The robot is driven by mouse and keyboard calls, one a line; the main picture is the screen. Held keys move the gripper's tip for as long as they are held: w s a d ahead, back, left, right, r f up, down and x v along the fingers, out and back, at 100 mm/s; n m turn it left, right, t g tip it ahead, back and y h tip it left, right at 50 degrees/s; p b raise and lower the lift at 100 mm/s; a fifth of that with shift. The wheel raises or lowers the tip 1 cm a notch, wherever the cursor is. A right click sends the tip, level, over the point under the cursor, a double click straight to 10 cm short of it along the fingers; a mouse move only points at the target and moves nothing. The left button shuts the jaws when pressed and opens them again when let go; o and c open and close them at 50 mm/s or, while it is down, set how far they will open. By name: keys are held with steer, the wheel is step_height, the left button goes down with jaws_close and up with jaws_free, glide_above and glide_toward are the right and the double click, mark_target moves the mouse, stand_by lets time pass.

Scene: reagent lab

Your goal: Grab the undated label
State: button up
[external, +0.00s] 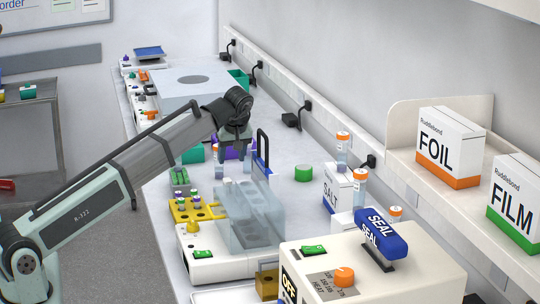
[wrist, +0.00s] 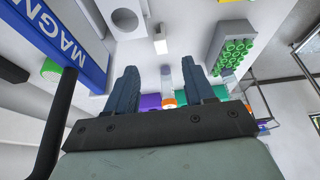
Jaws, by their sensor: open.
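I cannot make out which thing is the undated label; no date is readable in either view. In the external view, small orange-capped vials stand on the bench: one below my gripper (external: 218,162) and one near the salt box (external: 360,187). My gripper (external: 235,135) is above the bench, behind the clear-walled unit. In the wrist view, its two dark fingers (wrist: 160,88) are spread with nothing seen between them. Past the fingertips are a small clear vial (wrist: 167,74), an orange cap (wrist: 169,102) and a purple thing (wrist: 150,102).
The clear-walled unit (external: 250,215) and blue handle stand in front of my gripper. A yellow rack (external: 190,212) is to its left. The SEAL machine (external: 375,275) fills the bench front. A shelf right holds FOIL (external: 449,150) and FILM (external: 515,208) boxes. A rack of green-topped tubes (wrist: 233,54) shows right.

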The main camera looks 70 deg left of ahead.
mark_target(228, 180)
steer(key=x, duration=0.7)
steer(key=shift+a+x, duration=0.2)
steer(key=shift+x, duration=1.2)
steer(key=shift+a+x, duration=0.2)
steer(key=shift+x, duration=1.15)
steer(key=shift+r, duration=0.2)
steer(key=shift+c, duration=0.3)
jaws_close()
